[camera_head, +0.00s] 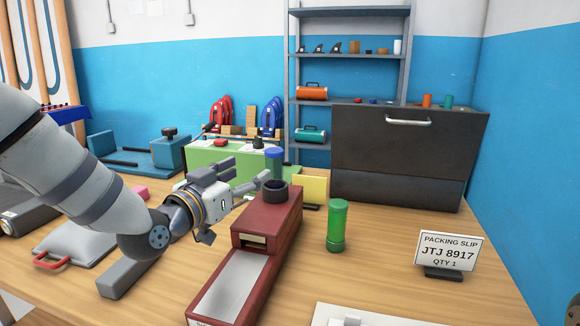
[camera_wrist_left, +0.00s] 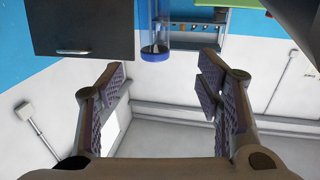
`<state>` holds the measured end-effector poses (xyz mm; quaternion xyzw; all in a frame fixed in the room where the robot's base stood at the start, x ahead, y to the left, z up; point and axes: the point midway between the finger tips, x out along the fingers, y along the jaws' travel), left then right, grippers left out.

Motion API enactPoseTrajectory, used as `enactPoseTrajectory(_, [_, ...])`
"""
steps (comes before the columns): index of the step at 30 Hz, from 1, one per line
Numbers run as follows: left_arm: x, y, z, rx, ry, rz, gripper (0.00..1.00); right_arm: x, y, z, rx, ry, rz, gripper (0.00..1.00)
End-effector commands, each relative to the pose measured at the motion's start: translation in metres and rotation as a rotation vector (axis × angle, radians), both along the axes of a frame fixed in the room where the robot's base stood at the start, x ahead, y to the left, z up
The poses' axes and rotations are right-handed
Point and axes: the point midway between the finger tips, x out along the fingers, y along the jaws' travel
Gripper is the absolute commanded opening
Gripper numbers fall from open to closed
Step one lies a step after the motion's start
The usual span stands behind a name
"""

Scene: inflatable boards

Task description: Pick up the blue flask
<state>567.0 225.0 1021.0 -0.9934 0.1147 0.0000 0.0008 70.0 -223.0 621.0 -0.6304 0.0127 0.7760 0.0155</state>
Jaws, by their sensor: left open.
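My right gripper is in neither view.
A black cabinet (camera_head: 405,155) stands behind. Table at right is mostly free.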

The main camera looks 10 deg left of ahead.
Motion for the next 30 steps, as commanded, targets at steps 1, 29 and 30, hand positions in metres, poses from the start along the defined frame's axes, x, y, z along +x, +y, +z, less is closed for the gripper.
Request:
enactPoseTrajectory(1, [0.010,-0.003,-0.005,0.001,0.005,-0.001,0.59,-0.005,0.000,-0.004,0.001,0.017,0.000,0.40])
enactPoseTrajectory(29, [0.111,-0.034,-0.010,-0.001,0.003,0.000,0.39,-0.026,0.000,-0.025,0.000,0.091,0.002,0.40])
enactPoseTrajectory(30, [0.111,-0.034,-0.010,-0.001,0.003,0.000,0.30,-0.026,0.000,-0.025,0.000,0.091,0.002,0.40])
